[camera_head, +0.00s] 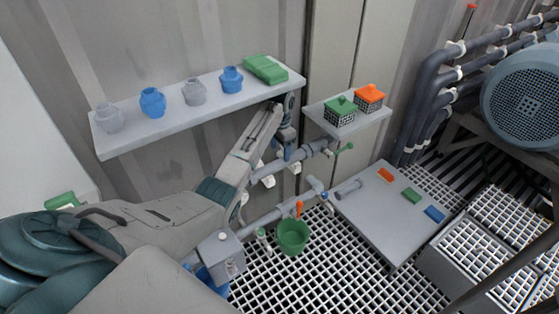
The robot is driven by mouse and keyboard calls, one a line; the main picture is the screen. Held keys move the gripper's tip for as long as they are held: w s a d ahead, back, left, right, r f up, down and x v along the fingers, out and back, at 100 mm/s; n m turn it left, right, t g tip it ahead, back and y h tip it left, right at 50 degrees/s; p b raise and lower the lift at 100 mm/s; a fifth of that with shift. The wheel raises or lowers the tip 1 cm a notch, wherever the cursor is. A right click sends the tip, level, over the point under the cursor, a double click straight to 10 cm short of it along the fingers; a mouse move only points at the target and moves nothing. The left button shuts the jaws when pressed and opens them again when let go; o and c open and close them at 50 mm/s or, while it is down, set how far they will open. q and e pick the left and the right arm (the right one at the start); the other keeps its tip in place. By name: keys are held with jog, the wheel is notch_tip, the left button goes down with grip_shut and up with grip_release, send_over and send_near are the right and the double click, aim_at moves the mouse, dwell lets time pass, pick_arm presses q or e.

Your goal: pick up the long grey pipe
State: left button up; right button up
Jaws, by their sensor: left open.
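A grey pipe piece (348,189) lies at the back left of the low grey table (372,222). It looks rather short from here, and I cannot tell whether it is the long one. Fixed grey pipes with valves also run along the wall, left of the table. My left arm reaches in from the lower left. My left gripper (286,139) is open, just under the right end of the shelf and in front of the wall pipes. It is up and to the left of the pipe piece, well apart from it. My right gripper is out of view.
A wall shelf (200,109) bears several jars and a green block (265,69). A smaller shelf (350,125) holds green-lidded and orange-lidded baskets. Orange, green and blue blocks lie on the table. A green bucket (292,238) hangs below a valve, over the grated floor.

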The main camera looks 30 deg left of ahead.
aim_at(279, 161)
pick_arm(q)
jog(key=shift+s+d+f, duration=0.1)
jog(key=shift+s+f, duration=0.05)
jog(key=shift+f, duration=0.3)
jog(key=shift+s+d+f, duration=0.1)
jog(key=shift+f, duration=0.35)
notch_tip(279, 161, down, 4)
jog(key=shift+a+f+b, duration=0.15)
jog(key=shift+f+b, duration=0.05)
jog(key=shift+b, duration=0.25)
jog(key=shift+c, duration=0.2)
jog(key=c, duration=1.1)
jog(key=shift+c, duration=0.3)
jog(key=shift+r, duration=0.2)
